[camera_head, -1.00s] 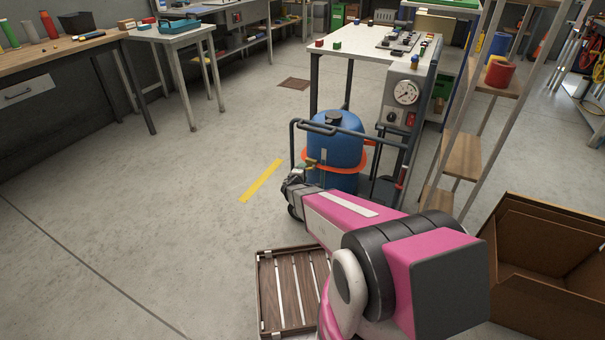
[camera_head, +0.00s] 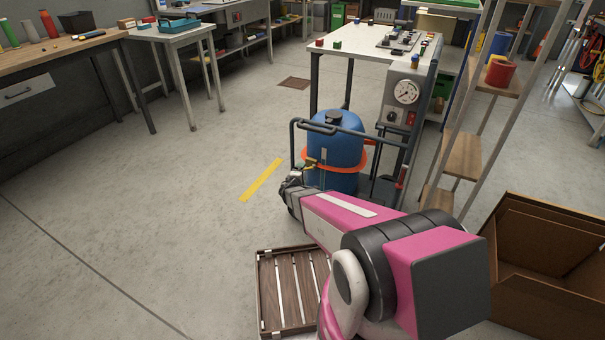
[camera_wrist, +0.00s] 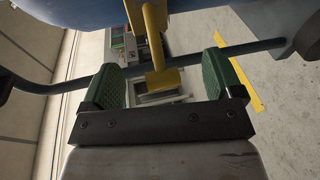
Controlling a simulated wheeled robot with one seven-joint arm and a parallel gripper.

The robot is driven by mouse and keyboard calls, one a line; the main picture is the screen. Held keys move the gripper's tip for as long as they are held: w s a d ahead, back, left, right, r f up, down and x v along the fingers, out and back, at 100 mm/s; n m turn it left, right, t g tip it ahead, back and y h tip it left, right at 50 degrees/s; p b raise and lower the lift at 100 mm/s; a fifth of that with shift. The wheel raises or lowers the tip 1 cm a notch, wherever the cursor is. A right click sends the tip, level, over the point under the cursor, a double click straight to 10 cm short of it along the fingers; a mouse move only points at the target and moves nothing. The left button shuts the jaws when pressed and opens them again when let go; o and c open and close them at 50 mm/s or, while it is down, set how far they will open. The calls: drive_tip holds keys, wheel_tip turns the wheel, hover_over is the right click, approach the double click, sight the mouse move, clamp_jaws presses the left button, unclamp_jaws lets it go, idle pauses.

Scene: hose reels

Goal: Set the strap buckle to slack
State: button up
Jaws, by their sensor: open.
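A blue drum (camera_head: 336,140) stands in a dark tubular cart frame, with an orange strap (camera_head: 368,158) around it. In the wrist view, a yellow lever (camera_wrist: 155,45), seemingly part of the strap buckle, hangs down from the blue drum (camera_wrist: 200,15). A small yellowish part also shows at the drum's front in the head view (camera_head: 309,163). My gripper (camera_wrist: 163,72) is open, with green pads to either side of the lever's lower end in the picture. I see gaps on both sides; depth is hard to judge. In the head view my gripper (camera_head: 296,178) is small and low at the drum's front left.
A dark cart bar (camera_wrist: 65,86) crosses behind the fingers in the wrist view. A workbench with a gauge panel (camera_head: 405,95) stands behind the drum. A shelf rack (camera_head: 462,155) and an open cardboard box (camera_head: 540,260) are at right. The floor at left is clear.

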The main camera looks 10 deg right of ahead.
drive_tip(key=v, duration=0.8)
